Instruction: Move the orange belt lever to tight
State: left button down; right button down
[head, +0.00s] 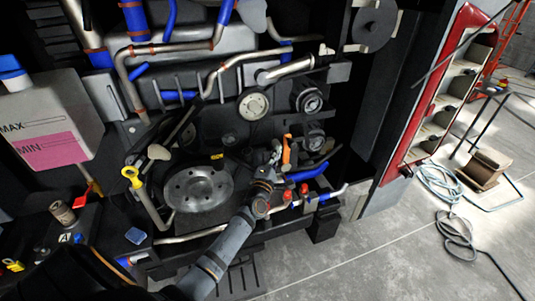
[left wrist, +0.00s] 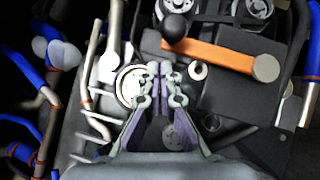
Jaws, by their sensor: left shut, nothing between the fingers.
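The orange belt lever (head: 287,150) stands on the engine front, right of centre in the head view. In the left wrist view the lever (left wrist: 215,56) lies across the upper right, with a black ball knob (left wrist: 175,27) by its left end and a round tan cap (left wrist: 265,68) at its right end. My left gripper (head: 276,155) is beside the lever, on its left in the head view. In the left wrist view its fingertips (left wrist: 160,70) are together and empty, just below the knob end. Contact with the lever cannot be told. No tight marking is readable. My right gripper is out of view.
Round pulleys (head: 254,104) and metal pipes crowd the engine around the lever. A large grey disc (head: 198,187) lies left of my left arm. A blue hose (head: 308,173) runs just right of the gripper. Open floor (head: 400,250) is at the right.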

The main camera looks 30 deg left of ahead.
pick_arm(q)
jog(key=shift+w+d+r, duration=0.35)
jog(key=shift+w+d, duration=0.2)
jog(key=shift+w, duration=0.1)
jog(key=shift+w+d+r, duration=0.35)
jog(key=shift+w+d, duration=0.2)
jog(key=shift+w, duration=0.05)
